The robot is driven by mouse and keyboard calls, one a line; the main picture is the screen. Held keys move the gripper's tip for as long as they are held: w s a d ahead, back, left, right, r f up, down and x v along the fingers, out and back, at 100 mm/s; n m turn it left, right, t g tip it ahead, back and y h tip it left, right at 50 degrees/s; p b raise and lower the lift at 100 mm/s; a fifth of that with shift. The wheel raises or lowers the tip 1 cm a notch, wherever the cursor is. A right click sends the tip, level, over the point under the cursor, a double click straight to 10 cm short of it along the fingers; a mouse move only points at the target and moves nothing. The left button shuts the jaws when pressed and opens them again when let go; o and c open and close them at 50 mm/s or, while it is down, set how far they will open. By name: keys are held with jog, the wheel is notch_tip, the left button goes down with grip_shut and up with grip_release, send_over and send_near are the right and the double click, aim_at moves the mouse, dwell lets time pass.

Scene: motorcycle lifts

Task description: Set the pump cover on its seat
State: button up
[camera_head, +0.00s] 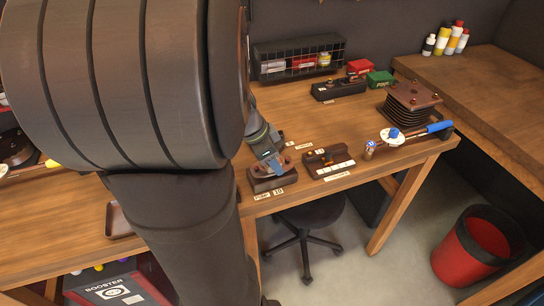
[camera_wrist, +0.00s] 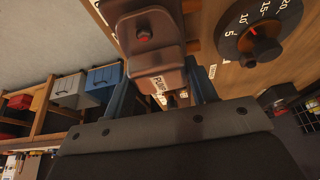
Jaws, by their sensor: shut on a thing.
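My gripper (camera_head: 268,157) is low over the front edge of the bench, with its blue fingers angled down at a dark block, the pump seat (camera_head: 272,182). In the wrist view the fingers (camera_wrist: 163,88) are shut on a reddish-brown piece, the pump cover (camera_wrist: 170,78). A PUMP label shows near it.
A dark block with white labels (camera_head: 327,162) stands just right of the seat. A finned cylinder (camera_head: 410,100), a blue-handled tool (camera_head: 425,131) and a wire basket (camera_head: 298,62) are farther right and back. A round numbered dial (camera_wrist: 262,32) shows in the wrist view. The bench middle is fairly clear.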

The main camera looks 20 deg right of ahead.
jog(key=shift+f, duration=0.6)
jog(key=o, duration=1.2)
jog(key=shift+c, duration=0.2)
jog(key=v, duration=1.7)
jog(key=shift+r, duration=0.25)
jog(key=shift+f, duration=0.1)
jog(key=x, duration=1.7)
jog(key=shift+f, duration=0.2)
jog(key=shift+r, duration=0.1)
jog(key=shift+r, duration=0.1)
